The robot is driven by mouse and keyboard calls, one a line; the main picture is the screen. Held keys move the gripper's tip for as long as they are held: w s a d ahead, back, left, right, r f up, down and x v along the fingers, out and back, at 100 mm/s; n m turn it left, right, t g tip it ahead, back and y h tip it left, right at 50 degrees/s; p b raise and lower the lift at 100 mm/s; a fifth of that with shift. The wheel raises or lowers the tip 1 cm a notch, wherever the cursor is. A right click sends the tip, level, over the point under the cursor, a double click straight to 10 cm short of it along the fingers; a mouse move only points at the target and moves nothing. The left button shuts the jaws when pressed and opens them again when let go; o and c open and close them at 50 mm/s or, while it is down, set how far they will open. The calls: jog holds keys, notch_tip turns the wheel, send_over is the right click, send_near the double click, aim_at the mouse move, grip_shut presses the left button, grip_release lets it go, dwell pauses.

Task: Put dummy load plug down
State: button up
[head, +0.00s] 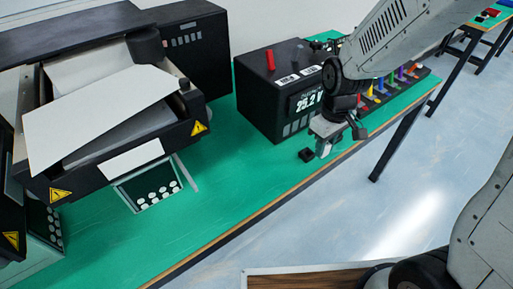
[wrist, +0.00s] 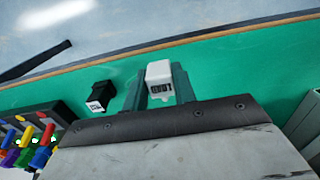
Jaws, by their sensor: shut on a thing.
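My gripper (head: 325,143) points down over the green bench top, near its front edge. In the wrist view its two fingers (wrist: 159,84) are shut on a small white block with a dark slotted face, which I take as the dummy load plug (wrist: 158,71). The plug sits between the fingertips. I cannot tell whether its underside touches the green surface. In the head view the plug is hard to separate from the pale gripper parts.
A small black block (head: 306,155) with a white label lies beside my gripper. A rack of coloured pieces (head: 405,76) is at the right. Bare green bench (head: 235,185) lies left of my gripper; a conveyor machine (head: 105,150) stands further left.

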jog(key=a, duration=0.4)
jog(key=a+f, duration=0.1)
jog(key=a, duration=0.9)
jog(key=shift+w+f, duration=0.1)
jog(key=shift+f, duration=1.8)
jog(key=shift+f, duration=0.15)
jog(key=o, duration=1)
notch_tip(320, 180, up, 12)
jog(key=shift+r, duration=0.2)
